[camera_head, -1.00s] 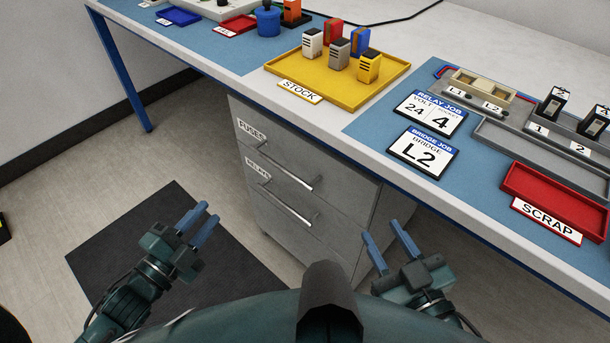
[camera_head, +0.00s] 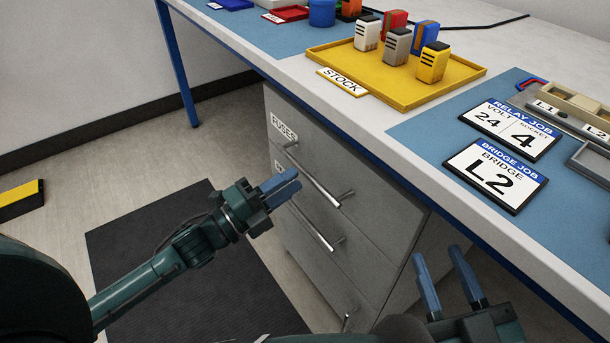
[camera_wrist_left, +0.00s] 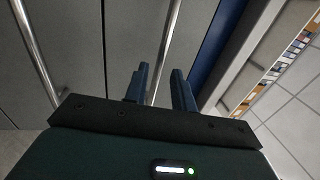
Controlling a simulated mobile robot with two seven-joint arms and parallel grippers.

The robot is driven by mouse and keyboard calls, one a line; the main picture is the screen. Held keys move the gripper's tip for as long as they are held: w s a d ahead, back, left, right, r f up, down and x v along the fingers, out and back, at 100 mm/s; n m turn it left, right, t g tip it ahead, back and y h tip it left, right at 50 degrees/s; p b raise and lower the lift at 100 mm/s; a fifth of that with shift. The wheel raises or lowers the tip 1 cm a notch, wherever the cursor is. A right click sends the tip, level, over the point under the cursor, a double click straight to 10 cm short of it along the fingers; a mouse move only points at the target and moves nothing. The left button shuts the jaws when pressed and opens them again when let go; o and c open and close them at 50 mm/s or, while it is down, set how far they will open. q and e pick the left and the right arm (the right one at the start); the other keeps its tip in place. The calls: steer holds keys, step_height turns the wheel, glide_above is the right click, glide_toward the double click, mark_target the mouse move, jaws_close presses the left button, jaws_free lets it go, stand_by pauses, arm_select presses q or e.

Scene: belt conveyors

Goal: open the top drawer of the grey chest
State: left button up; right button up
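The grey chest (camera_head: 395,205) stands under the workbench. Its top drawer (camera_head: 335,160), labelled FUSES, looks closed, with a silver bar handle (camera_head: 312,178). My left gripper (camera_head: 290,182) is open, its blue fingers just in front of the chest, near the top handle. In the left wrist view, the top handle (camera_wrist_left: 172,35) lines up with the gap between the two open fingers (camera_wrist_left: 160,82); I cannot tell whether the bar is between them in depth. My right gripper (camera_head: 437,254) is open and empty in front of the chest's right side.
Lower drawers have their own handles, the second one (camera_head: 312,228) just below. The workbench top (camera_head: 400,130) overhangs the chest and carries a yellow STOCK tray (camera_head: 395,92) and job cards (camera_head: 495,175). A dark mat (camera_head: 150,245) lies on the floor left of the chest.

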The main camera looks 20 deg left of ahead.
mark_target(305, 171)
arm_select(q)
steer(key=shift+b+x, duration=0.3)
steer(key=shift+x, duration=1.9)
jaws_close()
